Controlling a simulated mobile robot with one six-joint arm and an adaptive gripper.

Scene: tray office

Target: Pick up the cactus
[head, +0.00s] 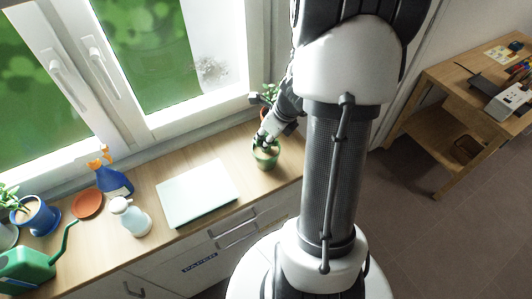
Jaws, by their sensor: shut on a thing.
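A small green pot (266,157) stands at the right end of the wooden counter, below the window. I take it to be the cactus's pot; the plant in it is mostly hidden by my gripper. My gripper (265,143) comes down from the upper right over the pot. Its fingers are shut at the top of the pot, on the potted cactus. I cannot tell whether the pot is touching the counter or lifted slightly.
A leafy plant (269,93) stands just behind my gripper, close to the arm. A pale closed laptop-like slab (197,193) lies left of the pot. Further left are a white bottle (132,219), a blue spray bottle (114,182), a terracotta saucer (87,204) and a green watering can (25,268).

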